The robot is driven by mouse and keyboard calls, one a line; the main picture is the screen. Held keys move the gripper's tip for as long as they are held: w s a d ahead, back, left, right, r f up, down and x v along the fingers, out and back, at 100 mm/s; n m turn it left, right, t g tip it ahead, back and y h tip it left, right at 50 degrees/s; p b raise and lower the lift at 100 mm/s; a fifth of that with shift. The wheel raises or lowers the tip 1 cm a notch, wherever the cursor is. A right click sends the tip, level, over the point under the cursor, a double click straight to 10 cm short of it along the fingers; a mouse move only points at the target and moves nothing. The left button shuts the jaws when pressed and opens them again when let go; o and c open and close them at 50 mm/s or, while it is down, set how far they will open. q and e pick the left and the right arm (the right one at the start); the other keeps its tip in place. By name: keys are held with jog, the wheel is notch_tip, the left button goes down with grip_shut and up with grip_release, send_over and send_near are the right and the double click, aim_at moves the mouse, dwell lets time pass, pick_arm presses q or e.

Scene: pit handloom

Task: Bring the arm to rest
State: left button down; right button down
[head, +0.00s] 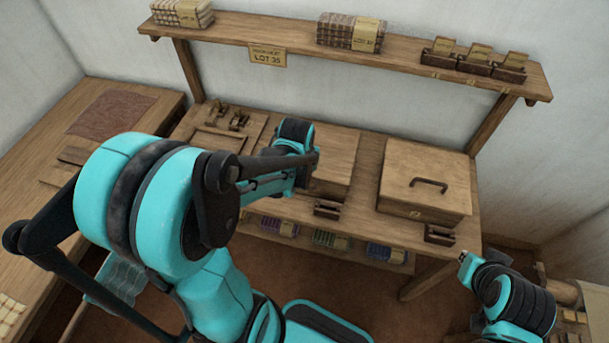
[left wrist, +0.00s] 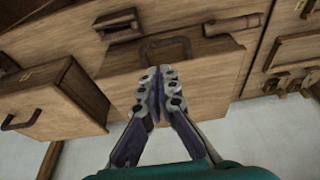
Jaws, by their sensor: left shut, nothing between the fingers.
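My left arm reaches from the lower left of the head view over the wooden bench. Its turquoise wrist is above the middle lidded box (head: 338,165), and its fingers are hidden there. In the left wrist view my left gripper (left wrist: 158,82) is shut and empty, its fingertips together. Behind the fingertips a wooden box with a dark handle (left wrist: 165,48) shows; I cannot tell how far the fingers are from it. Part of my right arm shows at the lower right of the head view, beside the bench; its fingers do not show.
A closed box with a dark handle (head: 425,180) stands on the right of the bench. A shelf (head: 240,30) with bundles and small boxes runs above. Bundles lie on a lower shelf (head: 300,238). A side table (head: 125,90) stands left. Floor in front is partly open.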

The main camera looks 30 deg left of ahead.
pick_arm(q)
jog(key=p+v, duration=0.2)
jog(key=v, duration=0.5)
jog(key=shift+s+r, duration=0.3)
jog(key=shift+s, duration=0.2)
jog(key=shift+d, duration=0.15)
